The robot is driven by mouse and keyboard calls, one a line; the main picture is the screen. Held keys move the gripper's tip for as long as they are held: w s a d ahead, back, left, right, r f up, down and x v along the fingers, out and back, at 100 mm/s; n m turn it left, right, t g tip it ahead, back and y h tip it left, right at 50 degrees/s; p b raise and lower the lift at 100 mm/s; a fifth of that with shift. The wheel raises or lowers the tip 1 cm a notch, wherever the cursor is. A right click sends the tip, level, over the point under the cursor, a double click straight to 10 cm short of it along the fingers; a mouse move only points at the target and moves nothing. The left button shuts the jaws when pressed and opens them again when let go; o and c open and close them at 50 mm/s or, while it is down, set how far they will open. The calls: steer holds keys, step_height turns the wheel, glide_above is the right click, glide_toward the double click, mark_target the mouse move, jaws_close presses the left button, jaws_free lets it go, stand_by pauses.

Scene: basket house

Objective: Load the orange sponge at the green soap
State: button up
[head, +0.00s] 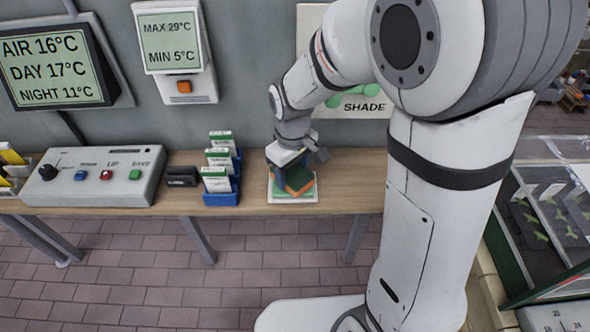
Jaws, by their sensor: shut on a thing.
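My gripper (290,163) points down over a small white tray (292,201) on the wooden bench and is shut. A small orange block, which I take for the orange sponge (305,190), is right below the fingers, tilted, with a dark green top face. The gripper appears closed on it, though the fingertips are small and partly hidden.
Blue holders with seed packets (221,185) stand left of the tray, beside a small black box (182,177). A grey control box (93,178) stands farther left. The wooden bench (345,180) is clear just right of the tray. A glazed plant case (545,215) is at the right.

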mark_target(293, 172)
steer(key=shift+f+b, duration=0.45)
steer(key=shift+f, duration=0.1)
stand_by(1.3)
steer(key=shift+r+p, duration=2.65)
steer(key=shift+r, duration=0.95)
steer(key=shift+f, duration=0.1)
